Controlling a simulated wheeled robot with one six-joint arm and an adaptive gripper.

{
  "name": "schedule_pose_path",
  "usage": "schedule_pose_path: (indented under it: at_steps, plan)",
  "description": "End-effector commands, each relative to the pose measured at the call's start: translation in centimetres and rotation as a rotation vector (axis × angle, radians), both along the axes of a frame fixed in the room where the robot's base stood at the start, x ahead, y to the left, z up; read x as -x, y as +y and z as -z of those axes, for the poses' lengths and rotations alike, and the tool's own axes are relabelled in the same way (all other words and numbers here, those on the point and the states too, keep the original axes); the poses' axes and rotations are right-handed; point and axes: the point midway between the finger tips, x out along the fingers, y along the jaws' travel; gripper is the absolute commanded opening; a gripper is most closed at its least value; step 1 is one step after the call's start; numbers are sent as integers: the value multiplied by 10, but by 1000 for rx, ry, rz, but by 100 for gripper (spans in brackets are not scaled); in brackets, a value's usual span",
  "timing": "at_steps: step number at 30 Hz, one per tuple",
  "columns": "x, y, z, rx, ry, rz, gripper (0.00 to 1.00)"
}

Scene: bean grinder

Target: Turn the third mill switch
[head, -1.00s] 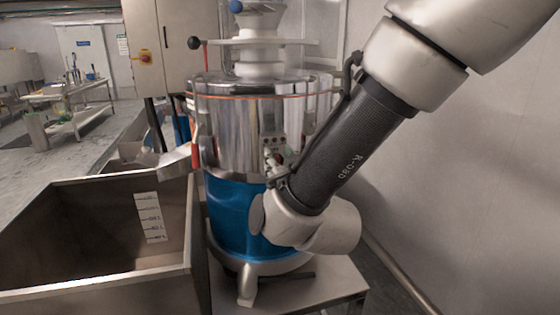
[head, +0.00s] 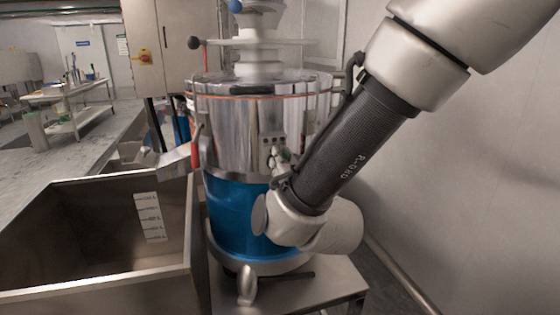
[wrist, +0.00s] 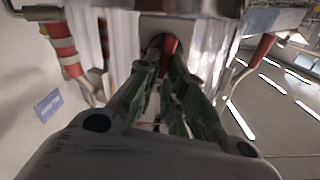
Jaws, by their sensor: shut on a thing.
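The mill (head: 235,120) is a shiny steel drum with a blue lower body (head: 232,205), standing on a metal stand. A small control panel (head: 273,141) with switches is on its front, partly hidden by my gripper. My gripper (head: 277,163) is at the panel in the head view, small and partly hidden by my wrist. In the wrist view, my gripper (wrist: 166,62) has its green-padded fingers close around a small red part (wrist: 170,47) on the steel front. I cannot tell from the picture which switch this is.
A steel bin (head: 95,240) stands at the left, below the mill's chute (head: 168,160). A red handle (head: 196,145) sticks out at the mill's left side. A grey wall (head: 470,170) stands close on the right. A cabinet (head: 180,45) stands behind.

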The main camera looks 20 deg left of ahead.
Motion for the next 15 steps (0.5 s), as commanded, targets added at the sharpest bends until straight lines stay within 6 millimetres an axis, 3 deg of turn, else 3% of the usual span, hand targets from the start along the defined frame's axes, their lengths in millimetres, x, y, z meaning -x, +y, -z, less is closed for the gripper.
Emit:
schedule_pose_path:
  at_steps: [15]
  plan:
    - [-5,-8,5,-410,254,1,0]
